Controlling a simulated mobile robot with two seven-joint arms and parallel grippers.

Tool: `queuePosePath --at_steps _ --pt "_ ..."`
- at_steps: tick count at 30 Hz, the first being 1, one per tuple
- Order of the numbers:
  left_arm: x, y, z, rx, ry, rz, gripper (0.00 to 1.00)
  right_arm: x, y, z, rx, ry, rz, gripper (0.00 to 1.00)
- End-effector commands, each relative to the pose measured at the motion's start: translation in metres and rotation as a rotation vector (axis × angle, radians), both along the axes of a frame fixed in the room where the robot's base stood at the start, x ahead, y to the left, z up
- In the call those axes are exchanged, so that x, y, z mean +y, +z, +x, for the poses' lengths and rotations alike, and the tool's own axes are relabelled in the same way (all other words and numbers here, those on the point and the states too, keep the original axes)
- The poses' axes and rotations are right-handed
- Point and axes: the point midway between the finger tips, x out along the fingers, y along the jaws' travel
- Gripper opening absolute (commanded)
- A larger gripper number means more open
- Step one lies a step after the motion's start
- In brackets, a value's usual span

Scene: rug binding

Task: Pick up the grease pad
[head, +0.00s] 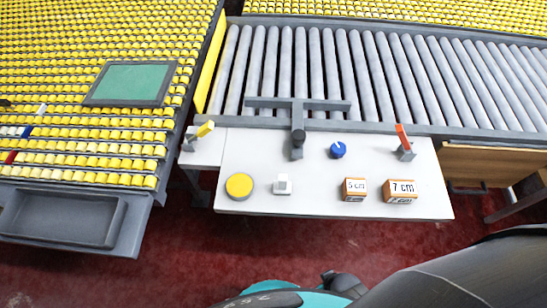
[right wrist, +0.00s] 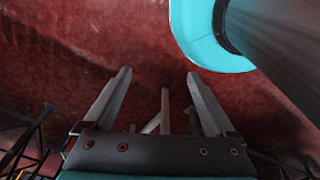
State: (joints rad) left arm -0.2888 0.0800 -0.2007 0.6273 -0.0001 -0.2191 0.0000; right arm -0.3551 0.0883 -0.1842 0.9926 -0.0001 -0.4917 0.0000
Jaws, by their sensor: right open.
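A round yellow pad in a low grey holder, which looks like the grease pad (head: 239,186), sits at the front left of the white table (head: 300,205). Nothing touches it and its top is uncovered. My right gripper (right wrist: 159,73) shows in the right wrist view, open and empty, with the red floor behind its fingers. It is apart from the table, and the pad is not in that view. My left gripper is in neither view.
On the table are a small white block (head: 283,185), boxes marked 5 cm (head: 354,189) and 7 cm (head: 399,191), a blue knob (head: 338,150) and a dark T-shaped stand (head: 298,135). Rollers (head: 340,70) lie behind. A yellow-roller bed with a green panel (head: 130,83) stands left.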

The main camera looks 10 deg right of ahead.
Motion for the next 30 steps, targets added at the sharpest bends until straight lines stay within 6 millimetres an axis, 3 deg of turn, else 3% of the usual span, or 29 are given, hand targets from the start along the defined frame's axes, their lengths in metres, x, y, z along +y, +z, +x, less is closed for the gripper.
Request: queuePosePath --at_steps 1,7,15,30 --pt "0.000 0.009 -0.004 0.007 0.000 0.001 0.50 0.002 0.018 0.010 -0.010 -0.002 0.002 0.90" --pt "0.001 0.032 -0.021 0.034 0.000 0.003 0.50 0.009 0.086 0.054 -0.043 -0.010 0.006 0.90" --pt "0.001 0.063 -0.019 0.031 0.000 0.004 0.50 0.015 0.198 0.097 -0.088 -0.019 0.012 0.90" --pt "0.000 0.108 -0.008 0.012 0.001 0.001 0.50 0.029 0.376 0.126 -0.155 -0.038 0.056 0.90"
